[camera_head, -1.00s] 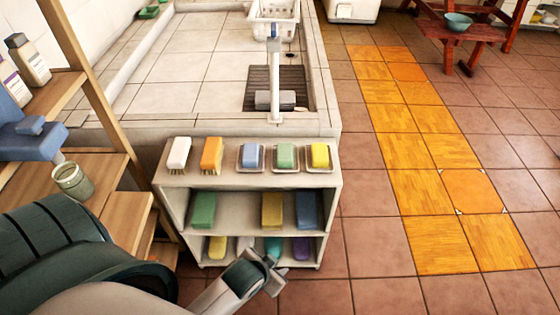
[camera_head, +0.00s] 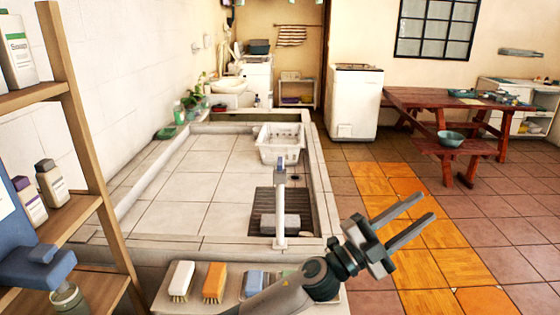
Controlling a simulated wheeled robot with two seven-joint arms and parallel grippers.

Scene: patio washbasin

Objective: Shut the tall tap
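The tall tap (camera_head: 280,215) is a slim white upright post at the near edge of the tiled washbasin (camera_head: 190,190). A small blue-grey part (camera_head: 281,182) sits near its top. I cannot tell from here how its handle is turned, and no water is clearly visible. My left gripper (camera_head: 425,207) is to the right of the tap, over the floor side, apart from it. Its two fingers are spread, point up and right, and have nothing between them. My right gripper is not in view.
A white basket (camera_head: 280,143) stands in the basin behind the tap. A white brush (camera_head: 181,279), an orange brush (camera_head: 214,281) and a blue soap (camera_head: 254,284) are on the shelf top in front. A wooden rack (camera_head: 85,130) stands left.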

